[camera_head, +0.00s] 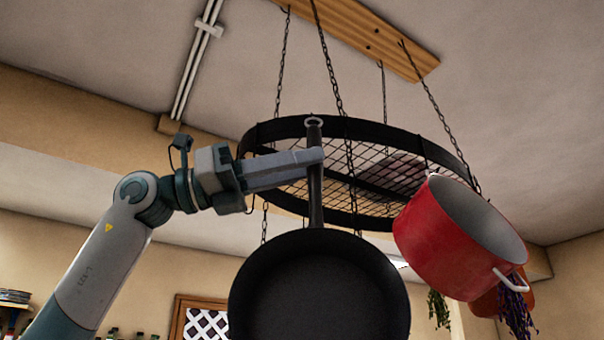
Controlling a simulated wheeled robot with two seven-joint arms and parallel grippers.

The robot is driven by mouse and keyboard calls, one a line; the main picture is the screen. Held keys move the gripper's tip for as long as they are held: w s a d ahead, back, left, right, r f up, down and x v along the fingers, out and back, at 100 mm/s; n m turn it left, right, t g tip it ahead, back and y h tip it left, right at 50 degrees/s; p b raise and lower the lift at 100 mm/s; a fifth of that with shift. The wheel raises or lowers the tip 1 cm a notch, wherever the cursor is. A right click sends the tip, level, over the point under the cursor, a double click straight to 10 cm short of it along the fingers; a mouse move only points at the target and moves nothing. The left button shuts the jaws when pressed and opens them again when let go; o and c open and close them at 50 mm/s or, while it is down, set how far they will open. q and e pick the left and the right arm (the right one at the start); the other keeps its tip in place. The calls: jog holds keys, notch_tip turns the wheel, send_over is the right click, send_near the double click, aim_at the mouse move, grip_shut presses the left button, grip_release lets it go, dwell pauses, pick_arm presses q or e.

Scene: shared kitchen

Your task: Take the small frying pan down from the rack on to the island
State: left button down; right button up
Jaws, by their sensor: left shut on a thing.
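A black frying pan (320,290) hangs upright by its handle in the middle of the head view, its lower edge cut off by the frame. The handle rises in front of the round black hanging rack (395,128), with the ring at its end near the rack's rim. Whether the ring is still on a hook I cannot tell. My left gripper (312,157) comes in from the left and is shut on the upper part of the pan's handle. My right gripper is not in view.
A red pot (445,240) hangs tilted from the rack at the right, close to the pan. Dried herb bunches (518,318) hang below it. Chains (328,60) run from the rack to a wooden ceiling board (365,35). The space left of the pan, below my arm, looks clear.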

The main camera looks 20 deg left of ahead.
pick_arm(q)
jog(key=shift+s+d+b, duration=0.2)
jog(key=shift+s+b, duration=0.1)
jog(key=shift+s, duration=0.55)
